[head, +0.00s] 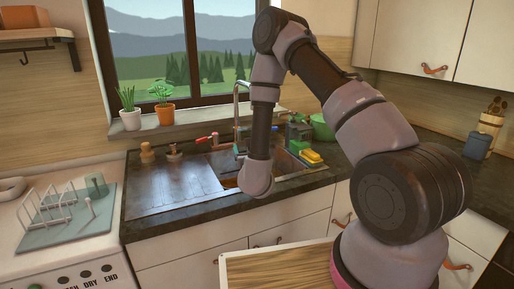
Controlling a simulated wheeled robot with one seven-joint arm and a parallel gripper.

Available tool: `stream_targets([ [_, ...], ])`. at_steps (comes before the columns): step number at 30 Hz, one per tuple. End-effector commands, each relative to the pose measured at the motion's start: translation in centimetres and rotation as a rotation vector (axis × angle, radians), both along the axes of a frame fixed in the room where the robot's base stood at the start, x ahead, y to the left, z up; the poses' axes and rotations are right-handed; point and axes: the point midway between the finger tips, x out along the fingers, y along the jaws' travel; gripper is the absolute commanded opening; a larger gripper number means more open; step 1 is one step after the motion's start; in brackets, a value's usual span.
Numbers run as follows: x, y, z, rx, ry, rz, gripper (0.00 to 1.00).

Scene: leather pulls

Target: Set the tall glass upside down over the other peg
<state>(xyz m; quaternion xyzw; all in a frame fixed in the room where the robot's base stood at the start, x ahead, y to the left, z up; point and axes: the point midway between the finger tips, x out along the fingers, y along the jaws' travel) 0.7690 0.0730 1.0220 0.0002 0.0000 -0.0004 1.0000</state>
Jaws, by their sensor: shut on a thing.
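A grey-green drying mat (60,237) lies on the white surface at the left. A greenish glass or cup (96,186) stands at its back right corner; I cannot tell whether a peg is under it. A thin pale peg (89,206) with nothing over it rises from the mat in front of that glass. My arm reaches up and then down over the sink area, ending in view at a rounded grey wrist link. My gripper is not visible and seems hidden behind that link. No other tall glass can be made out.
A white wire rack (45,210) stands on the mat's left. The steel drainboard (170,187) is mostly clear, with small wooden-topped items at its back. A tap (237,105), yellow sponge (311,156) and green bowl (322,128) are around the sink. Potted plants stand on the sill.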

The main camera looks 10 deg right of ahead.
Motion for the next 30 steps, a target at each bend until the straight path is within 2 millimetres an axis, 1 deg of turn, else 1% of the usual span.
stream_targets([
  [1, -0.2, 0.9, 0.1, 0.002, -0.001, 0.002, 0.0],
  [3, -0.5, 2.0, 0.2, 0.001, -0.001, 0.003, 0.0],
  [30, -3.9, 15.9, 1.1, 0.003, 0.0, 0.001, 0.0],
])
